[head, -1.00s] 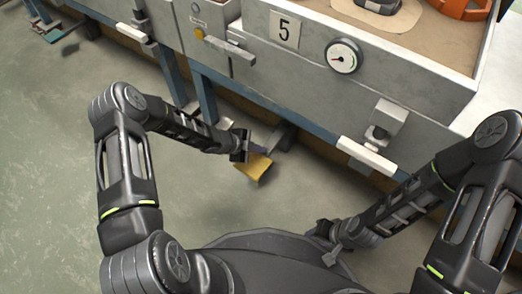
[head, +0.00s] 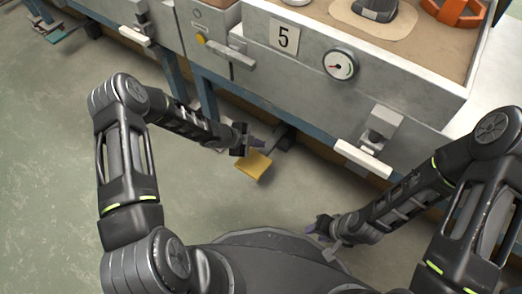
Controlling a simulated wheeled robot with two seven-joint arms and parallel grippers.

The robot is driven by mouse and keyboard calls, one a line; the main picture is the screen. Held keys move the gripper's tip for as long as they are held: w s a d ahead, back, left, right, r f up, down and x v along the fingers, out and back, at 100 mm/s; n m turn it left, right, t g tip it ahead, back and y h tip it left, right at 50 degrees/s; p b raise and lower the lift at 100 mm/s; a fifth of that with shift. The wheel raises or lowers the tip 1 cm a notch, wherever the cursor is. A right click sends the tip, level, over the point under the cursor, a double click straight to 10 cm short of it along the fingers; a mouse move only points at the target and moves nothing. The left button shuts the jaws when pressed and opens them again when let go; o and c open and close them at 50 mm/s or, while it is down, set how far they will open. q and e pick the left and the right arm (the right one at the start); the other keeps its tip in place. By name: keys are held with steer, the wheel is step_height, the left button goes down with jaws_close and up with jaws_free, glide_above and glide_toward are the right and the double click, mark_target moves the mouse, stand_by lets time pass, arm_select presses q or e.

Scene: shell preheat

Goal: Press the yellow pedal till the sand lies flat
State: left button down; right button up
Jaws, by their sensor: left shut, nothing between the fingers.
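The yellow pedal (head: 252,165) sticks out low in front of the grey bench, just above the floor. My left gripper (head: 260,144) is shut and empty, at the pedal's far edge by its dark arm. I cannot tell whether it touches the pedal. The sand (head: 425,42) lies in the open-topped box at the upper right, cut off by the frame. A paler patch surrounds a dark object in it, so I cannot tell how flat it is. My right gripper (head: 316,226) hangs over the floor, away from the pedal; its fingers are too small to judge.
An orange object (head: 455,10) sits in the sand. Blue bench legs stand left of the pedal.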

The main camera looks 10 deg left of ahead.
arm_select(q)
step_height(320, 180, up, 2)
steer(key=shift+r+p, duration=0.2)
steer(key=shift+p, duration=0.45)
steer(key=shift+w, duration=0.1)
stand_by(1.9)
steer(key=r+p, duration=0.1)
steer(key=r, duration=0.1)
steer(key=r+p, duration=0.1)
steer(key=r, duration=0.1)
steer(key=shift+w+d, duration=0.1)
steer(key=shift+w, duration=0.1)
steer(key=shift+f, duration=0.2)
steer(key=b, duration=0.6)
glide_toward(266, 149)
steer(key=d, duration=0.1)
steer(key=w+d, duration=0.1)
steer(key=d, duration=0.1)
steer(key=shift+w+f, duration=0.1)
steer(key=shift+f, duration=0.05)
steer(key=shift+f+b, duration=0.6)
steer(key=shift+b, duration=0.05)
